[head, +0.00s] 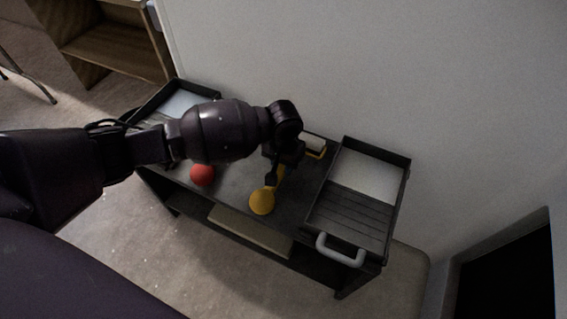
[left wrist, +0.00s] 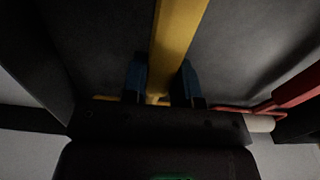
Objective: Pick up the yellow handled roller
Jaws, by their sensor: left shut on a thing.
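The yellow handled roller lies over the dark bench top, its rounded yellow handle end (head: 262,202) toward the front. Its pale roller part (head: 313,146) and yellow frame show behind my gripper. My left gripper (head: 275,172) is over the middle of the handle and hides part of it. In the left wrist view, the yellow handle (left wrist: 178,40) runs between the two blue fingertips of my left gripper (left wrist: 162,84), which is shut on it. I cannot tell whether the roller is clear of the bench. My right gripper is not in view.
A red rounded end (head: 202,175) lies left of the yellow handle; a red bar (left wrist: 296,86) shows close by in the wrist view. A dark tray (head: 398,196) with a grey handle (head: 340,250) stands right. Another tray (head: 172,88) is partly behind my arm. A wall rises behind.

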